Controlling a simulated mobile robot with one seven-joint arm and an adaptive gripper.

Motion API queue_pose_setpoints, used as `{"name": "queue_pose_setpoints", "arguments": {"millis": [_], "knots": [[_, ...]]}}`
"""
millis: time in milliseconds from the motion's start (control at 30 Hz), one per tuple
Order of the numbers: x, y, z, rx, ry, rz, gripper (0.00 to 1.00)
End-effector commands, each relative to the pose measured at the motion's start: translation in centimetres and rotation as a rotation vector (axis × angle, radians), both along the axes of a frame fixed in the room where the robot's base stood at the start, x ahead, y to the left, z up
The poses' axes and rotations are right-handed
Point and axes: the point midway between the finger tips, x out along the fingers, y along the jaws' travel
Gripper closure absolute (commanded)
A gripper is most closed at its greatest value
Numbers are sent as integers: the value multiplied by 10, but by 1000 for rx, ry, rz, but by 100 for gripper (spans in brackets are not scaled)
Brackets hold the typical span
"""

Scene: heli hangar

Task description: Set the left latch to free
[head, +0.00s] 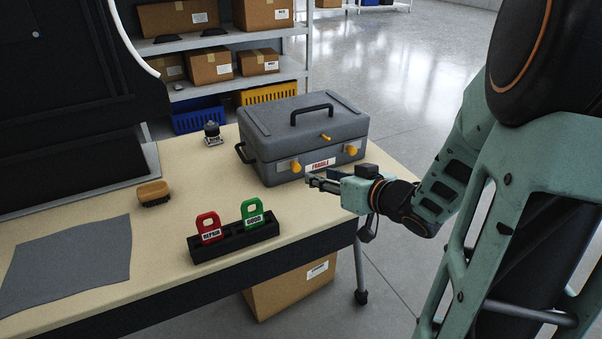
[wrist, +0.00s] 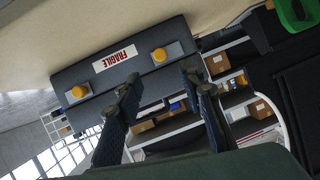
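A grey case (head: 300,118) with a black top handle stands closed on the table. Its front bears two yellow latches on metal plates: the left latch (head: 296,166) and the right latch (head: 351,150), with a FRAGILE label between them. In the upside-down wrist view the left latch (wrist: 160,55) is on the right side and the right latch (wrist: 79,92) on the left. I cannot tell from their small shapes how either is set. My gripper (head: 312,182) is in front of the case, apart from the latches. Its fingers (wrist: 165,88) are spread with nothing between them.
A black holder (head: 236,243) with a red tag (head: 208,227) and a green tag (head: 252,213) stands at the table's front edge. A brush (head: 153,193), a grey cloth (head: 68,262) and a small device (head: 212,135) lie further left. Shelves with boxes stand behind.

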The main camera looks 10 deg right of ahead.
Motion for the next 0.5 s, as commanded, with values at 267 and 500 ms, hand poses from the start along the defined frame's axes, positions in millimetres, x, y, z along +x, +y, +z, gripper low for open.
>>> {"name": "queue_pose_setpoints", "arguments": {"millis": [267,500], "knots": [[39,17,-21,-1,-1,5,64],[75,30,-35,-1,-2,2,64]]}}
